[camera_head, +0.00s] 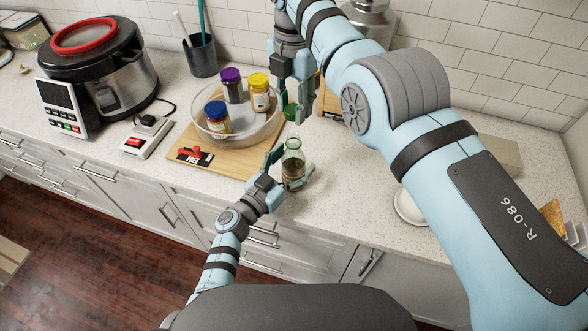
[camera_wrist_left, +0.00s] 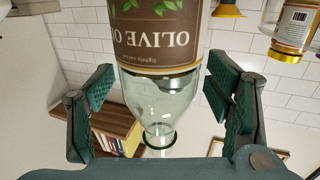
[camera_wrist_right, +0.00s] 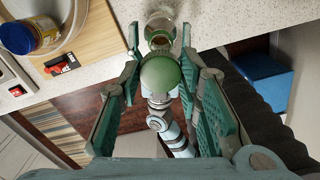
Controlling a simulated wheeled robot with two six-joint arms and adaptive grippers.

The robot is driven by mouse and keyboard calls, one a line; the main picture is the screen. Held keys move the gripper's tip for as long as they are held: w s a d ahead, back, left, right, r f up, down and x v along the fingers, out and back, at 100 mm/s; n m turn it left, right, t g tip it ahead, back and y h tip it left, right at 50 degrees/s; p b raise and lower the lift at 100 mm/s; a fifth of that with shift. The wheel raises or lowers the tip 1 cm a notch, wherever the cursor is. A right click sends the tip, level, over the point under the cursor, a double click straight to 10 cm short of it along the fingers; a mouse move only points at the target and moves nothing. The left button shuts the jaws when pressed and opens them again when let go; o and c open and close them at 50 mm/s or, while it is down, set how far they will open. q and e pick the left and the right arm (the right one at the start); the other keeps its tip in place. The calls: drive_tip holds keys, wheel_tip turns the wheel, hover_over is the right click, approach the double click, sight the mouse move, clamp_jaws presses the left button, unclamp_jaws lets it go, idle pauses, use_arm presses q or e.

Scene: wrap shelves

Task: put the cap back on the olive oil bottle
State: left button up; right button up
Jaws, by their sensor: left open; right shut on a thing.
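The olive oil bottle (camera_head: 293,163) stands upright and uncapped near the counter's front edge. Its label and clear neck (camera_wrist_left: 160,105) appear upside down in the left wrist view. My left gripper (camera_head: 291,176) is open, with a finger on each side of the bottle. My right gripper (camera_head: 298,110) points down behind and above the bottle, shut on the green cap (camera_head: 291,112). In the right wrist view the round cap (camera_wrist_right: 160,73) sits between the fingertips, and the bottle (camera_wrist_right: 161,30) shows beyond it, offset from the cap. The cap is apart from the bottle mouth.
A cutting board (camera_head: 183,140) left of the bottle bears a glass bowl (camera_head: 268,127) with several jars. A black cooker (camera_head: 95,65) and a cup of utensils (camera_head: 202,55) stand further back. A white dish (camera_head: 408,208) is partly hidden by my right arm.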

use_arm(q)
drive_tip(key=shift+c, duration=0.3)
clamp_jaws()
use_arm(e)
drive_tip(key=shift+s, duration=0.1)
drive_tip(key=m, duration=0.1)
drive_tip(key=f+m, duration=0.1)
drive_tip(key=m, duration=0.2)
drive_tip(key=f+m, duration=0.1)
drive_tip(key=m, duration=0.3)
drive_tip(key=shift+f, duration=0.25)
drive_tip(key=m, duration=0.1)
drive_tip(key=f+m, duration=0.1)
drive_tip(key=m, duration=0.3)
drive_tip(key=shift+f, duration=0.3)
drive_tip(key=m, duration=0.3)
drive_tip(key=shift+f, duration=0.4)
drive_tip(key=shift+f, duration=0.1)
